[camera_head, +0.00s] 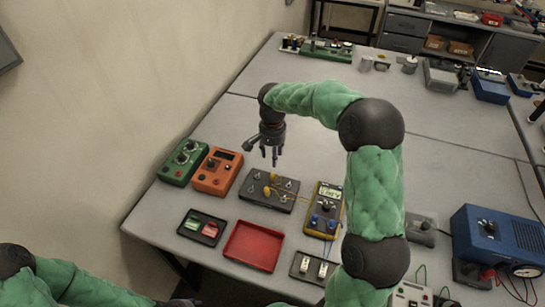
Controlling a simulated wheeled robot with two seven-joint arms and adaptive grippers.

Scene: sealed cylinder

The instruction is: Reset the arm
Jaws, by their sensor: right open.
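My right arm comes up from the bottom right and bends over the table (215,130). My right gripper (270,158) hangs from it, pointing down, open, with nothing between its fingers. It is above the table, behind the dark board with knobs and yellow leads (268,191). My left arm shows at the bottom left. A dark part at its end (182,302) is cut by the bottom edge, so its fingers cannot be made out.
Near the gripper stand a green box (184,161), an orange meter (217,171) and a yellow multimeter (324,210). In front lie a red tray (253,246) and a black tray (201,227). A blue device (497,240) stands right. Small metal cylinders (410,65) stand at the back.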

